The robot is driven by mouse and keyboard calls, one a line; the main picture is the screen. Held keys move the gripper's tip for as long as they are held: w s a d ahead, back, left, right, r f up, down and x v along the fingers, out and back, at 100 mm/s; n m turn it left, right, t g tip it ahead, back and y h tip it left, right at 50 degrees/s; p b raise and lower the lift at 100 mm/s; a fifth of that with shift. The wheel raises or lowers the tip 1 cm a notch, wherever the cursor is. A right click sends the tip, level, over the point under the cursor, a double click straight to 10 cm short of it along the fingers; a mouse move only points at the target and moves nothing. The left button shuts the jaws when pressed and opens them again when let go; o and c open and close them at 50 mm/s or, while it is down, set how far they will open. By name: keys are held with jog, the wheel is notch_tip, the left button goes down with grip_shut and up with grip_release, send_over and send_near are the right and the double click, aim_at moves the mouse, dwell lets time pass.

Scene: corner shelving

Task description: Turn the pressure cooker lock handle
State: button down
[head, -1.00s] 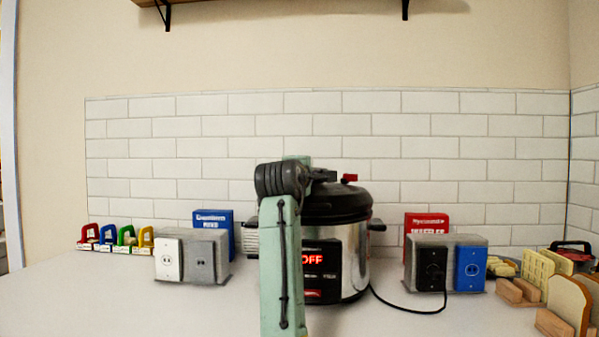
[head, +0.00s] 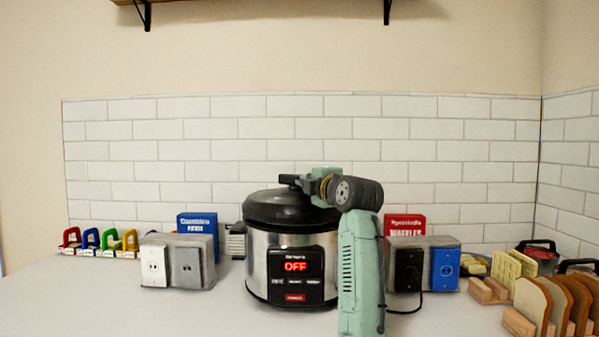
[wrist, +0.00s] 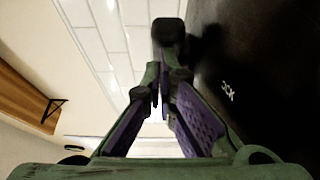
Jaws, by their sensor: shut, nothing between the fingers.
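The pressure cooker (head: 262,262) stands on the counter, a silver pot with a black front panel reading OFF in red. Its black lid (head: 275,207) is on top, and my arm covers the right side. My gripper (wrist: 160,92) is shut and empty, fingers close together. In the head view it is over the lid's top, pointing left, mostly hidden by my wrist. In the wrist view a dark block (wrist: 168,32) that looks like the lid handle is just past the fingertips; I cannot tell whether they touch. The dark lid surface (wrist: 255,60) with small white marks fills the right.
Grey outlet boxes (head: 205,249) (head: 425,256) stand on both sides of the cooker, with blue (head: 197,226) and red (head: 404,226) boxes behind. Bread slices in wooden racks (head: 533,302) are at the right. Coloured padlock-like items (head: 90,240) are at the far left. The front left counter is clear.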

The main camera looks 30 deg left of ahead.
jog(key=shift+w+d+p, duration=0.4)
jog(key=shift+w+p, duration=0.25)
jog(key=shift+p, duration=0.3)
jog(key=shift+w, duration=0.15)
